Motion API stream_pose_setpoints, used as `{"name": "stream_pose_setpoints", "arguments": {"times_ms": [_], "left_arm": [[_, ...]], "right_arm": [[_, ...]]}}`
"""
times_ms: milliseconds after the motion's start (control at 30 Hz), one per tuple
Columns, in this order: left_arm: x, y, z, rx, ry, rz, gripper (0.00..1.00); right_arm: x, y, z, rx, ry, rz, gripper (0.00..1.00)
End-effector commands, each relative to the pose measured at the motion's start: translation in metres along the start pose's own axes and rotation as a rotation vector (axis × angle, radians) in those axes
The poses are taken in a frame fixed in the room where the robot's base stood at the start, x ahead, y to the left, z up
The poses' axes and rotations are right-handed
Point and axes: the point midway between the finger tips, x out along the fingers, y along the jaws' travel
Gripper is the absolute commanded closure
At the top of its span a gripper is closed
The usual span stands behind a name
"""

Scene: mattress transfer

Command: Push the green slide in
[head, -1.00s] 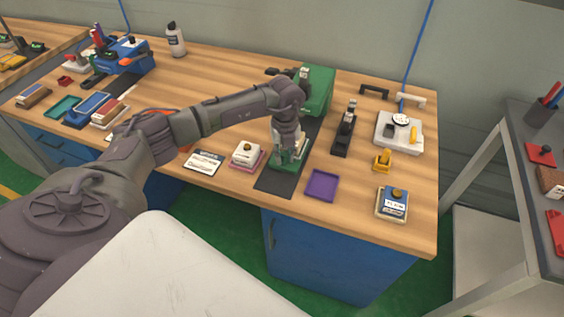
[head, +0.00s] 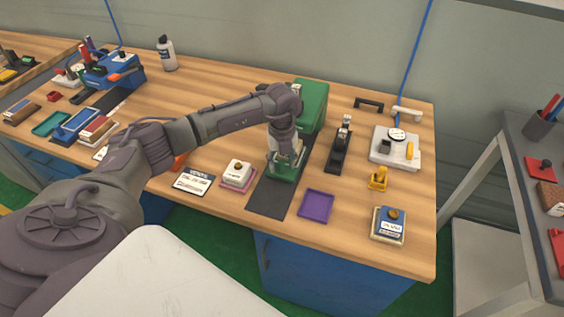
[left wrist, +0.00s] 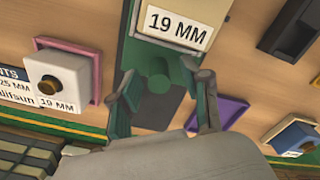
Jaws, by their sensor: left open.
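The green slide (head: 283,175) lies on a dark strip in front of the green housing (head: 312,103), carrying a pale block. In the left wrist view a block labelled 19 MM (left wrist: 178,24) sits on the slide, and a green round knob (left wrist: 156,78) stands at its near end. My left gripper (head: 286,160) is at the slide's near end. In the left wrist view its open fingers (left wrist: 164,106) stand on either side of the knob; contact is unclear. The gripper partly hides the slide in the head view. My right gripper is not in view.
A white block on a pink tray (head: 238,190) is left of the strip (head: 267,200). A purple tray (head: 316,206) is on the right, with a blue block (head: 389,222) and a yellow part (head: 378,177) further right. A black fixture (head: 340,148) stands behind the purple tray.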

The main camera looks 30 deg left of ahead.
Motion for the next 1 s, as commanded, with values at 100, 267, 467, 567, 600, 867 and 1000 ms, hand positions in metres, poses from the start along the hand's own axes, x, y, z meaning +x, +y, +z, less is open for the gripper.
{"name": "stream_pose_setpoints", "arguments": {"times_ms": [100,267,467,567,600,867,1000], "left_arm": [[-0.016,-0.001,0.001,0.000,-0.003,-0.004,0.53],[-0.050,-0.001,0.002,0.000,-0.005,-0.004,0.53],[-0.090,-0.001,0.001,-0.001,-0.004,-0.004,0.53],[-0.104,-0.001,0.001,-0.001,-0.003,-0.003,0.53],[-0.108,0.000,0.001,-0.001,-0.003,-0.002,0.53],[-0.118,0.000,0.001,-0.001,-0.001,-0.001,0.53],[-0.117,0.000,0.001,-0.001,-0.001,-0.001,0.53]], "right_arm": [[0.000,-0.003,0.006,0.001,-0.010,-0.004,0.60],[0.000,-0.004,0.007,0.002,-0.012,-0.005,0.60],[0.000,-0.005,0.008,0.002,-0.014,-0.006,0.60],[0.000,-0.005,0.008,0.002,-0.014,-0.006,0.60],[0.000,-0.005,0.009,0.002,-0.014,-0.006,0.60],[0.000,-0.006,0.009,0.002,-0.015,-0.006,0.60],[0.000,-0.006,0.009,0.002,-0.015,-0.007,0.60]]}}
